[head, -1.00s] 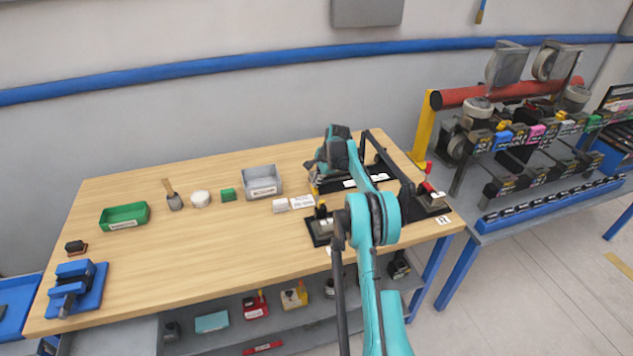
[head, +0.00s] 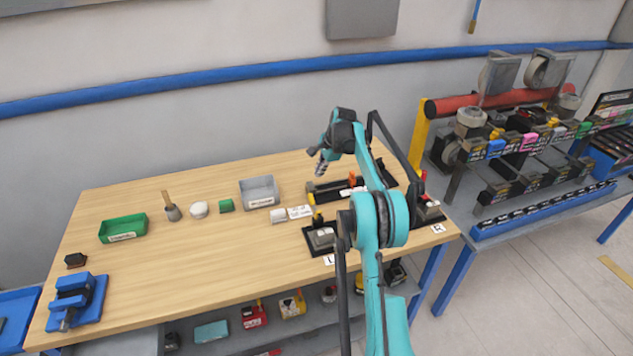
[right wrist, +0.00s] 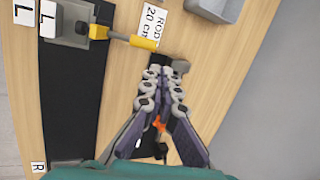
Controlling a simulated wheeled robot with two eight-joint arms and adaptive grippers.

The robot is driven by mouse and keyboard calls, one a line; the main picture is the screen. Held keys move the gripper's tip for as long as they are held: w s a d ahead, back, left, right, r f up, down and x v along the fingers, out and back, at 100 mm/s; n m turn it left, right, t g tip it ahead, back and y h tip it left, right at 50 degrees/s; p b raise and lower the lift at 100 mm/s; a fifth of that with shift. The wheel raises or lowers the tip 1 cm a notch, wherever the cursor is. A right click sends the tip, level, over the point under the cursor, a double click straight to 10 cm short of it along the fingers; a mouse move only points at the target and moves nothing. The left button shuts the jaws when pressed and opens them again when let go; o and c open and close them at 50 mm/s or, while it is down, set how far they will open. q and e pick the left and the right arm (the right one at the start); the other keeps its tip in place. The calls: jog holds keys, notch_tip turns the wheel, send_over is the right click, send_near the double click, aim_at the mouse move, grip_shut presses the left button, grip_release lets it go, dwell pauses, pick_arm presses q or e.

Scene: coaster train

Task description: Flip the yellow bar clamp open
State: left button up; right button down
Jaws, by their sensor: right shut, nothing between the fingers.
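Two yellow parts show by the black fixture plates. My left gripper is not in view.
An orange part (right wrist: 160,122) is on the back plate. A red-handled station (head: 430,211) stands at right. The table's front middle (head: 210,265) is clear.

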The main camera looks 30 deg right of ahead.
jog(key=shift+s+d+r, duration=0.1)
jog(key=shift+d+r, duration=0.05)
jog(key=shift+r, duration=0.7)
jog(key=shift+d+r, duration=0.15)
jog(key=shift+r, duration=0.65)
jog(key=s+a+r+n+t+h+b, duration=0.1)
jog(key=s+a+r+n+b, duration=0.3)
jog(key=s+a, duration=0.55)
jog(key=s+a+r+n+b, duration=0.2)
jog(key=s+a+n, duration=0.45)
jog(key=a, duration=0.55)
jog(key=s+a+f+n+t+b, duration=0.1)
jog(key=s+a+f+n, duration=0.3)
jog(key=s+f, duration=0.4)
jog(key=s+a+f+n+t+b, duration=0.1)
jog(key=s+a+f+n+b, duration=0.3)
jog(key=s, duration=1.1)
notch_tip(320, 180, down, 4)
jog(key=shift+s+a+r+n, duration=0.2)
jog(key=shift+a+n, duration=0.35)
jog(key=shift+a, duration=0.45)
